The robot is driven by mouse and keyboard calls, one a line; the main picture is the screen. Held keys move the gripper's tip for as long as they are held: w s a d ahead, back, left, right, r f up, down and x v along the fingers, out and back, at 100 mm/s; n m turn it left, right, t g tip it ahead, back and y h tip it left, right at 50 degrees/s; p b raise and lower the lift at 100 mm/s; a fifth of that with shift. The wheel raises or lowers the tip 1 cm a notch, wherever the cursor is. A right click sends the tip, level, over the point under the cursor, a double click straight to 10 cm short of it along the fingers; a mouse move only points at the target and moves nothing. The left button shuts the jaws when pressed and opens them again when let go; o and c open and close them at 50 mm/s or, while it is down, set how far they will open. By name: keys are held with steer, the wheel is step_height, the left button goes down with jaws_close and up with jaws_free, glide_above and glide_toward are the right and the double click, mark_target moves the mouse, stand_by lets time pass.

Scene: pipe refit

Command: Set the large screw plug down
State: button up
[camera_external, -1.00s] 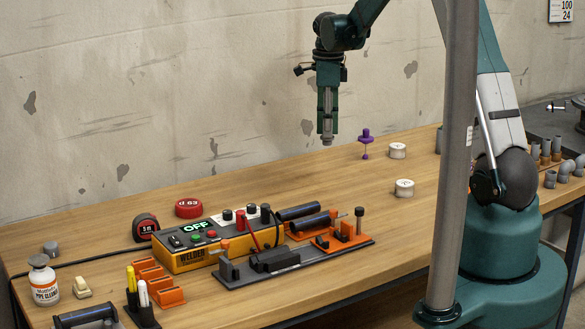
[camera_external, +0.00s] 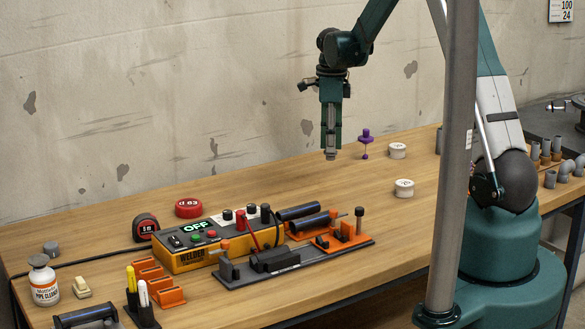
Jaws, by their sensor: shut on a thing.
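My gripper (camera_external: 331,140) points straight down above the workbench (camera_external: 270,190), in the upper middle of the view. It is shut on the large screw plug (camera_external: 331,154), a small grey piece that shows just below the fingertips. The plug's upper part is hidden between the fingers. Its lower end appears to hang a little above the bare wood, left of the purple tool.
A purple tool (camera_external: 366,140) and two white round pieces (camera_external: 397,151) (camera_external: 404,187) stand right of my gripper. The yellow welder (camera_external: 207,244) and black-orange clamp rig (camera_external: 290,262) lie in front. A grey post (camera_external: 454,160) rises at right. Bare wood lies below the gripper.

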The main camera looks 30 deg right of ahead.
mark_target(330, 159)
steer(key=shift+f, duration=0.7)
steer(key=shift+f+b, duration=0.3)
steer(key=shift+f, duration=1.6)
steer(key=shift+f, duration=0.15)
steer(key=o, duration=0.8)
step_height(330, 159, up, 12)
steer(key=shift+r+p, duration=0.2)
steer(key=shift+p, duration=0.5)
steer(key=shift+s+r, duration=0.1)
